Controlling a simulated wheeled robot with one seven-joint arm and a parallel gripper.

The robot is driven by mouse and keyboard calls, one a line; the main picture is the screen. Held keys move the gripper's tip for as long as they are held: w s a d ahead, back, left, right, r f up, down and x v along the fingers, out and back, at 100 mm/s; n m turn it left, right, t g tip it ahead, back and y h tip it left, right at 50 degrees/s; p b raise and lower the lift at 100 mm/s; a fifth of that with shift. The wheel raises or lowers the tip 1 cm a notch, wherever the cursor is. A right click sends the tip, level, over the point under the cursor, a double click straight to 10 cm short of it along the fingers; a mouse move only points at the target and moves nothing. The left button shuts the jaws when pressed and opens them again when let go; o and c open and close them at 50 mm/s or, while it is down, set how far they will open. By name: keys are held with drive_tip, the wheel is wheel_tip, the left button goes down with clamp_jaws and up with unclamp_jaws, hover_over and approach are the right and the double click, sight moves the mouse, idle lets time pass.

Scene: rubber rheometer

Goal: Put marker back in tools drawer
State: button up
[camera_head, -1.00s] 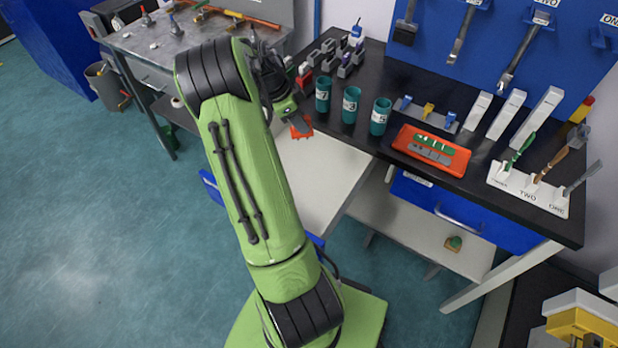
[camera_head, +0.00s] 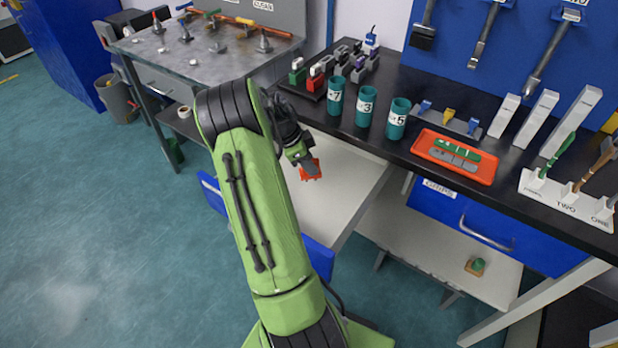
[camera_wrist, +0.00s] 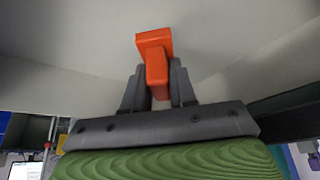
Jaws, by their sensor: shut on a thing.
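My gripper (camera_head: 306,168) is shut on an orange, block-shaped thing (camera_head: 311,169), which I take to be the marker. In the wrist view, the orange marker (camera_wrist: 154,62) sits between the two dark fingers (camera_wrist: 158,88) and sticks out past their tips. An open drawer with a pale, bare inside (camera_head: 330,205) and blue walls lies below my gripper in the head view. I cannot read a label on this drawer. The marker appears above the drawer's inside; whether it touches is unclear. My arm hides part of the drawer.
Teal cups (camera_head: 366,106) stand along the black bench edge, just right of my gripper. An orange tray (camera_head: 484,172) lies farther right on the bench. A shut blue drawer (camera_head: 540,247) is under the bench at right. A metal table (camera_head: 195,62) stands at back left.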

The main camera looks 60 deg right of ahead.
wheel_tip(320, 180, down, 3)
drive_tip(key=shift+f+b, duration=0.2)
drive_tip(key=shift+b, duration=0.2)
drive_tip(key=shift+f, duration=0.25)
drive_tip(key=o, duration=0.8)
drive_tip(key=shift+r, duration=0.1)
drive_tip(key=shift+o, duration=0.2)
